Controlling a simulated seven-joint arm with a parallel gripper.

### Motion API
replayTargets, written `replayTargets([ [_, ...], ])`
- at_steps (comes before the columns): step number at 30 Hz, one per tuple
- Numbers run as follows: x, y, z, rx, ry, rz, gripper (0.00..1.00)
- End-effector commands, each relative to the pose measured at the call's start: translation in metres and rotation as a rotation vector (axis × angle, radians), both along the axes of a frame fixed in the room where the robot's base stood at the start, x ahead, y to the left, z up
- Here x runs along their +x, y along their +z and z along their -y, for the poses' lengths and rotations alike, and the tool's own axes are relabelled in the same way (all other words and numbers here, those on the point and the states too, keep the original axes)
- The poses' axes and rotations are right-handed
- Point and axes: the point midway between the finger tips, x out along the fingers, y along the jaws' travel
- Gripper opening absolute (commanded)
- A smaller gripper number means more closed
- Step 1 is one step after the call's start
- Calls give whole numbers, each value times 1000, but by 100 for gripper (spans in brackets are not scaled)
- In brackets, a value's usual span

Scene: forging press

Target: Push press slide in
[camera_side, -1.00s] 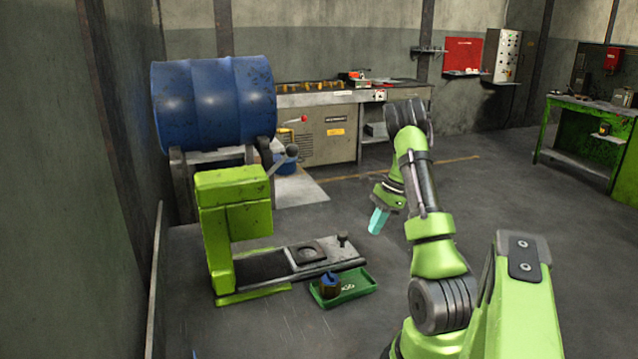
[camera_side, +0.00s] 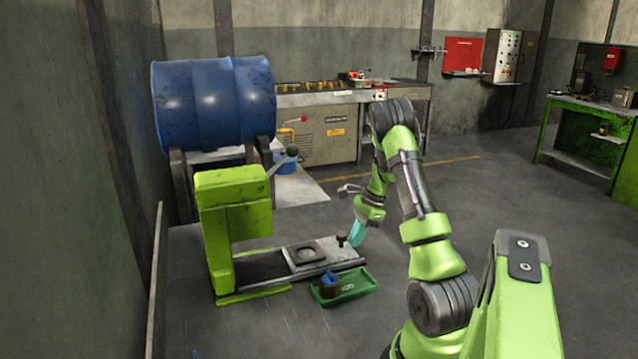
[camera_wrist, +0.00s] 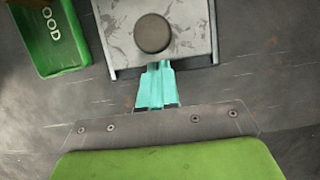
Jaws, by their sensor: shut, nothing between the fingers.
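The green press (camera_side: 235,215) stands on the table at the left. Its grey slide (camera_side: 322,253) sticks out to the right along the base, with a round recess in a plate and a dark knob (camera_side: 342,239) near the outer end. In the wrist view the slide's end (camera_wrist: 185,50) and the round knob (camera_wrist: 153,33) lie just ahead of my fingers. My gripper (camera_side: 357,234) has its teal fingers shut and empty, at the slide's outer end, close beside the knob. The fingertips (camera_wrist: 158,72) overlap the end edge in the wrist view; whether they touch it I cannot tell.
A green tray (camera_side: 358,287) holding a dark and blue cylindrical part (camera_side: 330,285) sits in front of the slide; the tray also shows in the wrist view (camera_wrist: 72,50). A lever with a ball (camera_side: 291,151) juts from the press. A blue drum (camera_side: 213,105) lies behind.

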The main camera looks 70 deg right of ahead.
Motion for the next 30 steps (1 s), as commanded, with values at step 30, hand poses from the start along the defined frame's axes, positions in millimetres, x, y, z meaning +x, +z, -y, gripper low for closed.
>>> replayTargets([
  [30,89,-1,-91,12,4,4,0],
])
